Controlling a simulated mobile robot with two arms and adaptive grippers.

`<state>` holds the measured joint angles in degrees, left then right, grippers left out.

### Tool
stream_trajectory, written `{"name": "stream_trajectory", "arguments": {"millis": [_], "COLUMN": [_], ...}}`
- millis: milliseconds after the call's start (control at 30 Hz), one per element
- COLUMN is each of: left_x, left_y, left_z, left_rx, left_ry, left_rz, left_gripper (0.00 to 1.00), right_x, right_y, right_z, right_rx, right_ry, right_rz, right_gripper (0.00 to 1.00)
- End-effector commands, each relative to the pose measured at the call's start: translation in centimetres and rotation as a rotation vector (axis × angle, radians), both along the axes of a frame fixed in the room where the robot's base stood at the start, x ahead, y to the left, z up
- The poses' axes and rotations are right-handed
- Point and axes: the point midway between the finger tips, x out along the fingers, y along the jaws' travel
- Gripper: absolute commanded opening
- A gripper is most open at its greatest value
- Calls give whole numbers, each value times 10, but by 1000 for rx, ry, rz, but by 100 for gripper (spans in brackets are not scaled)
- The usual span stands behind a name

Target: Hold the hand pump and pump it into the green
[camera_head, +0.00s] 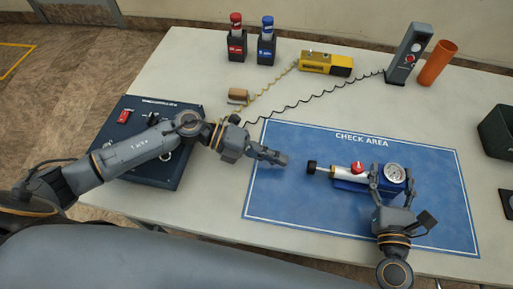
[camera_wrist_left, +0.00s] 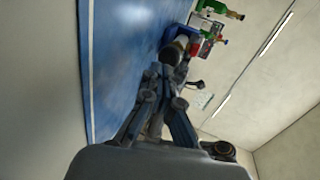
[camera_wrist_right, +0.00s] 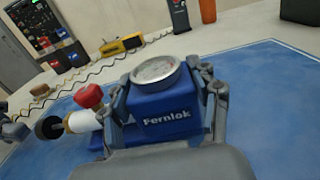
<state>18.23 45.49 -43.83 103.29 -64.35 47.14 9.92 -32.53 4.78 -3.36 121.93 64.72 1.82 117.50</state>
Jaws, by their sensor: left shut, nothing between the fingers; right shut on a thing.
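The hand pump (camera_head: 352,183) lies on the blue check area mat (camera_head: 300,205). It has a blue body, a white barrel, a red knob (camera_head: 358,167), a dark plunger handle (camera_head: 311,167) at its left end and a round gauge (camera_head: 394,173). My right gripper (camera_head: 392,180) is shut on the pump's blue body, a finger on each side of the gauge; the right wrist view shows the body (camera_wrist_right: 165,108) between the fingers. The needle is too small to read. My left gripper (camera_head: 283,160) is shut and empty, left of the plunger handle and apart from it.
A dark blue control box (camera_head: 135,175) stands left under my left arm. Red (camera_head: 236,45) and blue (camera_head: 267,47) capped bottles, a yellow device (camera_head: 326,63), a grey handset (camera_head: 408,55) and an orange tube (camera_head: 437,64) stand at the back. Coiled cords cross the table.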

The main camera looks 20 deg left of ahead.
Motion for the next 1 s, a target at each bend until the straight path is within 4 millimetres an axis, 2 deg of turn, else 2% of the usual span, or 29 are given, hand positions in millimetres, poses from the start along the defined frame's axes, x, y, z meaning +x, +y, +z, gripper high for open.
{"name": "stream_trajectory", "arguments": {"millis": [33, 200, 400, 767, 1000], "left_x": [1, 3, 3, 3, 6], "left_y": [-10, -33, -44, -46, -78], "left_z": [-1, -1, -1, -1, 0], "left_rx": [-3, -2, 0, 0, -3], "left_ry": [-3, -2, 0, -1, -3], "left_rz": [-1, -1, 0, 0, -2], "left_gripper": [0, 0, 0, 0, 0], "right_x": [0, 0, 0, 0, 0], "right_y": [0, 0, 0, 0, 0], "right_z": [0, 0, 0, 0, 0], "right_rx": [0, 0, 0, 0, 0], "right_ry": [0, 0, 0, 0, 0], "right_rz": [0, 0, 0, 0, 0], "right_gripper": [5, 5, 5, 5, 5]}}
